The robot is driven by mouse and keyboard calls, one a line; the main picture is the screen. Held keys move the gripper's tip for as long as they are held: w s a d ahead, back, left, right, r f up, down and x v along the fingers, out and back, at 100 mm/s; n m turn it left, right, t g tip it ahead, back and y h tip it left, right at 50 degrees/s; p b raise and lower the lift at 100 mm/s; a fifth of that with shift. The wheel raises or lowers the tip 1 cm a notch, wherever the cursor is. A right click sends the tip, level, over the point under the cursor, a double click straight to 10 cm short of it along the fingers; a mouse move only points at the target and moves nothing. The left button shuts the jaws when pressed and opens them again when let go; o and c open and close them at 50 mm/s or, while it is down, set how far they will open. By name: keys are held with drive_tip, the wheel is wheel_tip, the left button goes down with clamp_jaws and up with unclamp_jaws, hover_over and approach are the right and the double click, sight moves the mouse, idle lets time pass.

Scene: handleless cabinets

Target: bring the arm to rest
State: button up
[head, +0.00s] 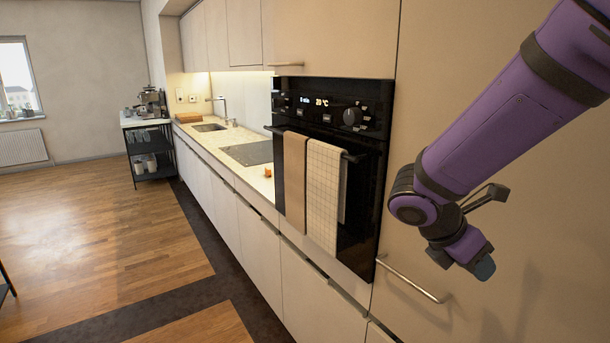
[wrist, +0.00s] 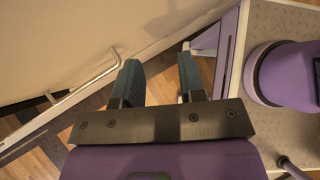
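My arm is purple and reaches in from the upper right in the head view. It is bent at the joint, and my gripper (head: 482,268) hangs low in front of a tall beige cabinet front (head: 520,210). In the wrist view my gripper (wrist: 160,75) shows two dark blue-grey fingers, spread apart with nothing between them. The floor and part of my own base show beyond the fingers. A metal bar handle (head: 412,279) is on the cabinet to the left of my gripper, apart from it; it also shows in the wrist view (wrist: 85,78).
A black built-in oven (head: 365,190) with towels (head: 325,190) on its bar stands left of my arm. A counter (head: 245,150) with sink and hob runs behind it. A dark shelf cart (head: 150,150) stands far back. The wooden floor (head: 90,235) at left is clear.

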drive_tip(key=s+r+m+t+y, duration=0.2)
drive_tip(key=s+r+m+y, duration=0.2)
drive_tip(key=m, duration=0.6)
drive_tip(key=s+d+r+m+t+y, duration=0.1)
drive_tip(key=s+r+m+y, duration=0.3)
drive_tip(key=s+r+m, duration=0.4)
drive_tip(key=shift+s+d+r+m+t+y, duration=0.3)
drive_tip(key=shift+s+m+t, duration=0.65)
drive_tip(key=shift+m, duration=0.55)
